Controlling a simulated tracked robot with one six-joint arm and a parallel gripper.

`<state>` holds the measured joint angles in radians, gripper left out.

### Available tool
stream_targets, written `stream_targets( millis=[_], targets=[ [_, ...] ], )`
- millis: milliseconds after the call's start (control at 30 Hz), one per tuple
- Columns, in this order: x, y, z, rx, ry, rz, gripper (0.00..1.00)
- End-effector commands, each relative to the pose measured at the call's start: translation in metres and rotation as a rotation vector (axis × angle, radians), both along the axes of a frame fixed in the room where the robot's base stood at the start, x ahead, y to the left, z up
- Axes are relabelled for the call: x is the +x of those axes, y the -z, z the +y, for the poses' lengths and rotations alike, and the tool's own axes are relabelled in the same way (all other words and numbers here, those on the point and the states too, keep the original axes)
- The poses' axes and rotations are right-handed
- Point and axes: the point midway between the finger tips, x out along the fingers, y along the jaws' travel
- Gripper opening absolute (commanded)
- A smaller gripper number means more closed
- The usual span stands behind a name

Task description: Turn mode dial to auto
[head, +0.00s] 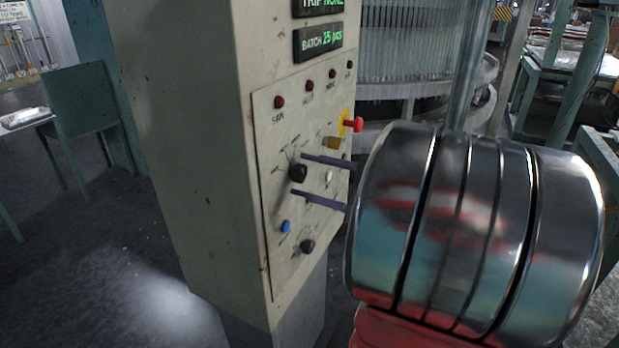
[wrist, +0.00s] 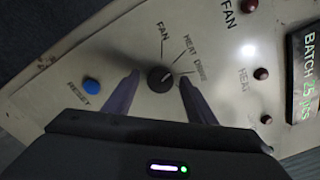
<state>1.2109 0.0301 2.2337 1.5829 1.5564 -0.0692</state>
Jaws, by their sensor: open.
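A round black dial (head: 298,172) sits on the beige control panel (head: 278,130). In the wrist view the dial (wrist: 160,79) has printed lines fanning out above it. A faint light mark on the dial seems to point to the upper right. My gripper (head: 298,175) is open, its two dark fingers reaching toward the panel on either side of the dial. In the wrist view my gripper (wrist: 159,74) straddles the dial, with a gap at the left finger; contact on the right is unclear.
A blue RESET button (head: 285,226) and a second black knob (head: 307,246) sit below. A red button on yellow (head: 353,124), a yellowish switch (head: 331,142) and a white button (head: 329,176) are close to the fingers. Dark red lamps (head: 309,86) and a BATCH display (head: 318,41) are above.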

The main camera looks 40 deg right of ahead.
Motion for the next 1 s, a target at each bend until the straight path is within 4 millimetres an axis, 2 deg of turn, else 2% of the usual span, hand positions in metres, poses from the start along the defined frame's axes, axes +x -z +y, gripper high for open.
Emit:
stream_targets(
  millis=[133, 700, 733, 1000],
  targets=[
    [-0.0003, 0.0001, -0.0002, 0.000, 0.000, 0.000, 0.50],
    [-0.0006, 0.0007, 0.0000, 0.000, 0.000, 0.002, 0.10],
    [-0.0001, 0.0005, 0.0062, 0.001, -0.003, 0.002, 0.10],
    [-0.0012, 0.0018, 0.0009, 0.006, -0.003, 0.005, 0.10]
  ],
)
